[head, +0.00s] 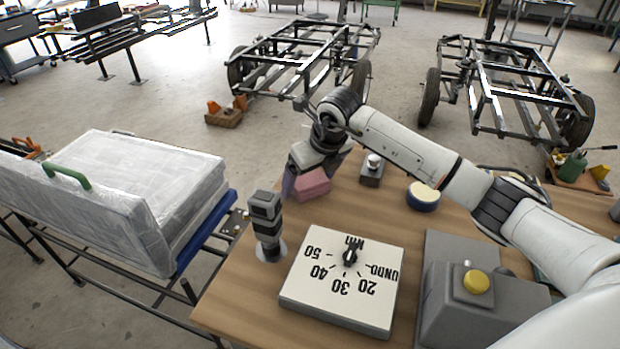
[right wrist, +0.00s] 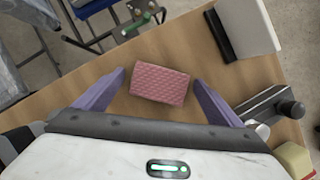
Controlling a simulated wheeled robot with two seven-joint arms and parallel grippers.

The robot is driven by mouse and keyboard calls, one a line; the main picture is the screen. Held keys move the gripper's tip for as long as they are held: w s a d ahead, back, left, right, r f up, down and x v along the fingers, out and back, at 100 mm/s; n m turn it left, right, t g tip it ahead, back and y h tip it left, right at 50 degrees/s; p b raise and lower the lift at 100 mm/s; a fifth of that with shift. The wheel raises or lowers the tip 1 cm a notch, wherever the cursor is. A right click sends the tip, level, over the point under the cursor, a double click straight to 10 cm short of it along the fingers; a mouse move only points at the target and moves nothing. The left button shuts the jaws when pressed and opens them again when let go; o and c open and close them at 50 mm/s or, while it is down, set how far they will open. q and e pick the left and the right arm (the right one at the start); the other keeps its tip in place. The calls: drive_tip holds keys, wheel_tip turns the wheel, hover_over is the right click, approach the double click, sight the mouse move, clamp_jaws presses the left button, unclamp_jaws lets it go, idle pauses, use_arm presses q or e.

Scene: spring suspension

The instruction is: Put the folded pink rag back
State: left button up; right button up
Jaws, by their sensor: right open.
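The folded pink rag (head: 313,184) lies on the wooden table near its far left edge. In the right wrist view the rag (right wrist: 160,82) is a textured pink rectangle between the two purple fingers. My right gripper (right wrist: 160,90) is open, with a gap between each finger and the rag. In the head view my right gripper (head: 298,182) is beside the rag, and the wrist partly hides it. My left gripper is not in view.
On the wooden table (head: 225,300) stand a dial board (head: 335,305), a dark stacked post (head: 266,225), a blue-rimmed round tin (head: 424,196), a small grey block with a knob (head: 372,170) and a grey box with a yellow button (head: 476,283). A plastic-wrapped seat (head: 140,180) is at left.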

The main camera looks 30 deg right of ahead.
drive_tip(key=v, duration=1.2)
drive_tip(key=shift+r, duration=0.1)
